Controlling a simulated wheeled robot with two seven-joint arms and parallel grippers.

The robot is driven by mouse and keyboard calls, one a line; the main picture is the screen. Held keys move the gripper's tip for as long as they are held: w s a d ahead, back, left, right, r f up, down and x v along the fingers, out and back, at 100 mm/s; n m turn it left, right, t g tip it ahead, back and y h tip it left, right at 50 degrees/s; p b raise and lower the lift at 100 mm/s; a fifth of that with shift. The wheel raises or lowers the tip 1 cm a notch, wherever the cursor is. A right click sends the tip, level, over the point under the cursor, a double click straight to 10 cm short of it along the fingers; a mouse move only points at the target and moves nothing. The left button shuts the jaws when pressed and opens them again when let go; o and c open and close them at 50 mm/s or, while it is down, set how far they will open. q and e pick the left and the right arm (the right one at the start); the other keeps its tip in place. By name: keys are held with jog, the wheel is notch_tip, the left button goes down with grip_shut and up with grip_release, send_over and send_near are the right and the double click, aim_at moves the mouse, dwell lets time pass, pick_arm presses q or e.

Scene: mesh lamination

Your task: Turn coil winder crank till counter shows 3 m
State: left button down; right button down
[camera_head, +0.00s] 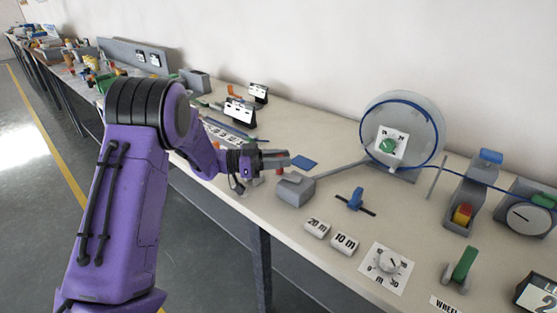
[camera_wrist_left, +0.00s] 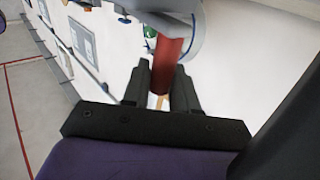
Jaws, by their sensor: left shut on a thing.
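The coil winder (camera_head: 439,125) is a large pale disc with blue cable around it, standing at the back of the bench. A grey crank arm (camera_head: 335,173) runs left from it to a grey block (camera_head: 295,188). My left gripper (camera_head: 281,161) is at the left end of this crank, just above the block. In the left wrist view, my left gripper (camera_wrist_left: 161,85) is shut on a red upright handle (camera_wrist_left: 172,60). A display (camera_head: 540,297) at the lower right edge shows a 2, partly cut off. My right gripper is not in view.
A dial plate (camera_head: 386,268), a blue knob (camera_head: 355,199), 20 m and 10 m labels (camera_head: 317,228), a green lever (camera_head: 464,263) and a grey unit with a red-yellow button (camera_head: 462,214) stand on the bench. A round gauge (camera_head: 527,217) is at right.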

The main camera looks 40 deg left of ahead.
pick_arm(q)
jog(key=c, duration=1)
grip_release()
jog(key=b+v, duration=0.1)
jog(key=v, duration=0.9)
jog(key=shift+s+a+b, duration=0.15)
jog(key=shift+b, duration=0.25)
